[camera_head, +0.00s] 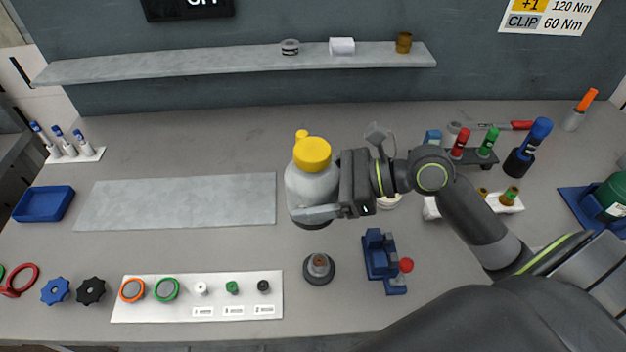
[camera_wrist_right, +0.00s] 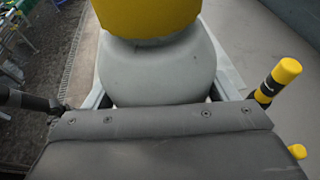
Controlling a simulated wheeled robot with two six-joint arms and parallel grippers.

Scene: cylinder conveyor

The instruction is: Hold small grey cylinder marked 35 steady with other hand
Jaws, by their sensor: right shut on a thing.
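My right gripper (camera_head: 322,208) is shut on a grey cylinder (camera_head: 308,186) with a rounded shoulder and a yellow cap (camera_head: 312,153). The cylinder looks upright, with its dark base near the worktop. I cannot tell whether it touches the worktop. In the right wrist view the grey body (camera_wrist_right: 158,72) fills the space between the fingers, below the yellow cap (camera_wrist_right: 148,14). No 35 mark is readable in either view. My left gripper is not in view.
A dark round stand (camera_head: 319,270) and a blue fixture (camera_head: 379,257) are in front of the cylinder. A white strip (camera_head: 193,311) with knobs and rings lies front left. A bare grey plate (camera_head: 176,202) lies left. A blue tray (camera_head: 43,204) sits far left.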

